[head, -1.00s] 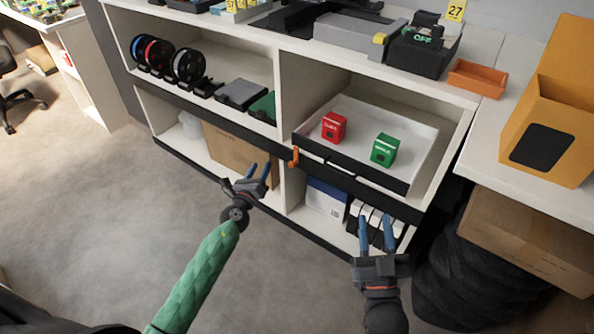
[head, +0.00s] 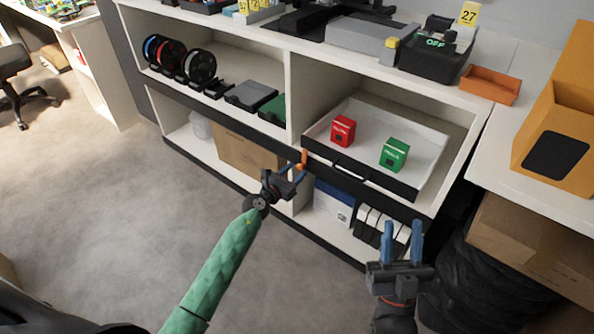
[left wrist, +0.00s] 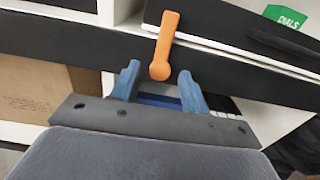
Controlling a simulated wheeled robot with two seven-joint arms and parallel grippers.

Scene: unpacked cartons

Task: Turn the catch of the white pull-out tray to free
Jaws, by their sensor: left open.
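The white pull-out tray (head: 426,141) with a black front sits in the upper right shelf bay, holding a red box (head: 343,130) and a green box (head: 394,154). Its orange catch (head: 303,160) is at the left end of the black front. In the left wrist view the catch (left wrist: 165,45) stands nearly upright, its round end low, across the black rail. My left gripper (head: 287,174) is open just in front of and below the catch; its blue fingers (left wrist: 158,88) lie either side of the round end, with no contact clear. My right gripper (head: 403,242) is open and empty before the lower right shelf.
A cardboard carton (head: 245,152) and a blue-white box (head: 333,203) stand in the lower bays. Black-and-white binders (head: 376,228) stand at lower right. A brown carton (head: 530,244) sits right of the shelf. The grey floor (head: 120,220) at left is clear.

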